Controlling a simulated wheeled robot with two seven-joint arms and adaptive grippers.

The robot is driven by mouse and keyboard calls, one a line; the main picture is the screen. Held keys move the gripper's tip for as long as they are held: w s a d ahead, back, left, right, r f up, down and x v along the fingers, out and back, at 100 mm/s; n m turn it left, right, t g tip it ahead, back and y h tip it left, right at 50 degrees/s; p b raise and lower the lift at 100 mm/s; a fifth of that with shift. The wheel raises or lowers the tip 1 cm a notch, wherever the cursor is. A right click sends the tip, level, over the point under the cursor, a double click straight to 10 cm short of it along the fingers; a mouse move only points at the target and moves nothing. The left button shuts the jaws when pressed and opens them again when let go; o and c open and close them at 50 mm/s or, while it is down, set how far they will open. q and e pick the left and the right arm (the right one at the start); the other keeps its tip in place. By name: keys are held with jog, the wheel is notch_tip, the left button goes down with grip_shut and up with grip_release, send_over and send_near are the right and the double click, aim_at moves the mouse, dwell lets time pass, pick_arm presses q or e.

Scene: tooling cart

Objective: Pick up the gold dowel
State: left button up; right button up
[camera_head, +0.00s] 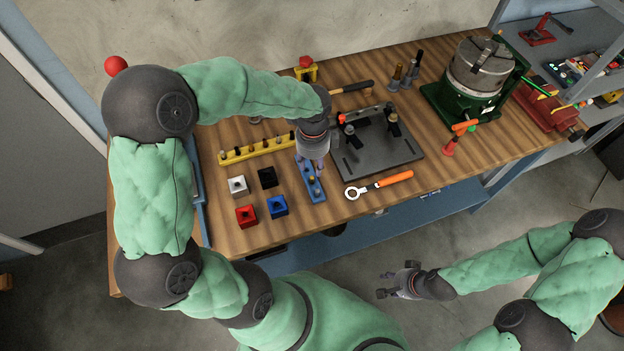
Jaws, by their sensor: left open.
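A small gold dowel (312,180) stands upright in a narrow blue holder (315,197) near the front edge of the wooden bench. My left gripper (312,170) points down right above the blue holder, open, with its fingertips close to the dowel's top. I cannot tell whether they touch it. The gripper hides the back part of the holder. My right gripper (382,284) hangs off the bench in front, over the floor, with its fingers apart and empty.
White (238,187), black (268,177), red (246,216) and blue (277,207) blocks stand left of the holder. A yellow rack (240,154) with pegs lies behind. A dark fixture plate (375,160) and orange-handled wrench (385,183) lie to the right.

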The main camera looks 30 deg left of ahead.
aim_at(312, 177)
pick_arm(q)
jog(key=shift+s+f+b, duration=0.15)
jog(key=shift+f+b, duration=0.3)
jog(key=shift+f, duration=1.1)
jog(key=shift+s+f+b, duration=0.15)
jog(key=shift+f+b, duration=0.3)
jog(key=shift+f, duration=1.05)
jog(key=shift+d, duration=0.1)
grip_shut()
